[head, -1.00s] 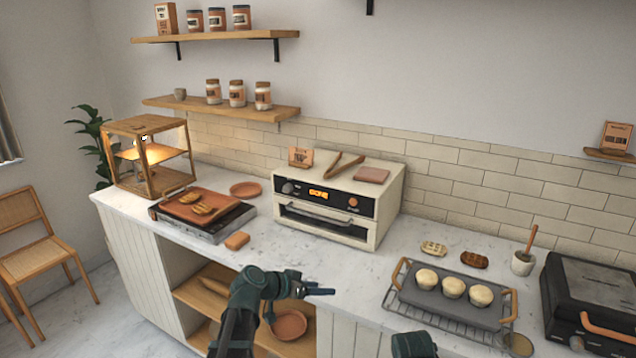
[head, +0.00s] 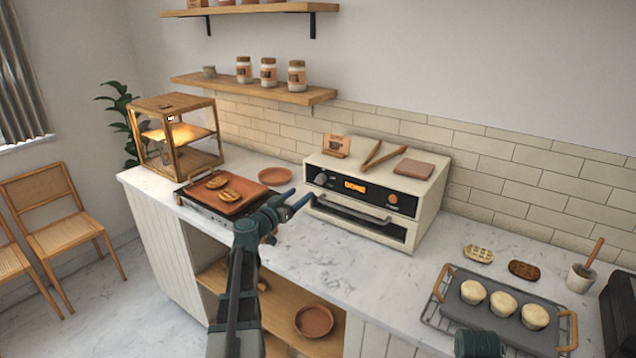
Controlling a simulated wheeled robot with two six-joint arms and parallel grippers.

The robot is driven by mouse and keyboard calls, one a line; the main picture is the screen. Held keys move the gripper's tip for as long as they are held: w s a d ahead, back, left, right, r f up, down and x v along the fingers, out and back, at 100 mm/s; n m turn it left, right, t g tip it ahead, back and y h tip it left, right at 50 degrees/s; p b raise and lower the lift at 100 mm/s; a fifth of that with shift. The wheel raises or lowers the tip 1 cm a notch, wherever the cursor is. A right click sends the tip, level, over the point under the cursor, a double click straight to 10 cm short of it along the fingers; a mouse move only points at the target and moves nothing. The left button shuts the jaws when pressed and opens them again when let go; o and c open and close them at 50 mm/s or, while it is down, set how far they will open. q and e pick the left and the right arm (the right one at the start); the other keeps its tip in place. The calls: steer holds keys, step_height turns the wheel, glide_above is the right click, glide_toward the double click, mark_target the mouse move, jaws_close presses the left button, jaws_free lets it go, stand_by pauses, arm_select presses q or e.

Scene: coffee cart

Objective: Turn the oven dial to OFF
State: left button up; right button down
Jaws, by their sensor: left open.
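The cream oven (head: 432,205) stands against the tiled wall on the counter. Its dark front panel carries a grey dial (head: 321,178) at the left, a lit orange display (head: 355,186) and a copper knob (head: 393,198) at the right. The markings around the dial are too small to read. My left gripper (head: 302,203) is open, seen from the side, just in front of the oven's left front edge, a little below the dial and apart from it. Only a dark part of my right arm or gripper (head: 478,343) shows at the bottom edge; its fingers are not visible.
A hot plate with a copper top (head: 238,204) and waffles stands left of the oven. Tongs (head: 370,153), a small sign (head: 336,146) and a pad (head: 413,169) lie on the oven. A tray of buns (head: 454,298) is at the right. Counter in front of the oven is clear.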

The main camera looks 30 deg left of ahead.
mark_target(319, 180)
arm_select(q)
steer(key=w, duration=1)
steer(key=shift+w+d, duration=0.2)
steer(key=shift+d, duration=0.05)
jaws_close()
